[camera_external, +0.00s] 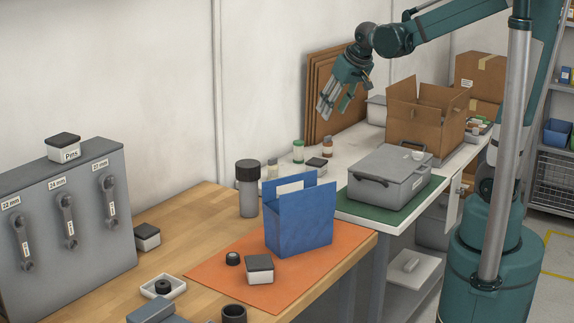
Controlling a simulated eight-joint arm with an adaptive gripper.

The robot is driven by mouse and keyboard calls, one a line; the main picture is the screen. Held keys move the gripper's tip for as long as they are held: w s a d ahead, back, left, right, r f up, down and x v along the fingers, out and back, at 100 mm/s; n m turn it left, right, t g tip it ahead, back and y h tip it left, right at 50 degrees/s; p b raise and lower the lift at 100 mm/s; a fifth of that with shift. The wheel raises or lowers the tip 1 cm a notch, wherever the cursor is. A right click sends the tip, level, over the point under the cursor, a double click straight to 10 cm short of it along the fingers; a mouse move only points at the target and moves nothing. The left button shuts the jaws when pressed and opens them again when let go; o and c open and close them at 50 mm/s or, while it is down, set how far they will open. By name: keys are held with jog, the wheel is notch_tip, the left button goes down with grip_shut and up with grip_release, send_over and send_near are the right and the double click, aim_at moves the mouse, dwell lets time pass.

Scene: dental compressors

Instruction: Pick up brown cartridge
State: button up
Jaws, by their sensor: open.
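A small brown jar-like item (327,147) with a whitish band stands upright on the white bench at the back; it looks the most like the brown cartridge, but it is too small to be sure. My gripper (334,112) is open and empty, pointing down in the air above the back bench. In the picture it is above the brown item and apart from it. The depth between them is hard to judge from this one view.
Near the brown item stand a green-capped jar (298,151), a dark-lidded box (317,164) and a grey case (390,176). An open cardboard box (427,127) is to the right, and brown boards (328,90) lean behind my gripper. A blue holder (302,229) stands in front.

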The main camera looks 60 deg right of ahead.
jog(key=w+d+f+m+g, duration=0.1)
jog(key=w+d+f+m, duration=0.15)
jog(key=w+d, duration=0.55)
jog(key=m+g+h+p, duration=0.2)
jog(key=m, duration=0.1)
send_over(328, 142)
jog(key=s+a, duration=0.1)
jog(key=f, duration=1.8)
jog(key=shift+s+f, duration=0.1)
jog(key=shift+s, duration=0.1)
jog(key=shift+x, duration=1.3)
jog(key=shift+f, duration=0.1)
jog(key=shift+a+b+x, duration=0.15)
jog(key=shift+b+x, duration=0.2)
jog(key=shift+x, duration=0.9)
jog(key=shift+a+b+x, duration=0.15)
jog(key=shift+b+x, duration=0.15)
jog(key=shift+x, duration=0.9)
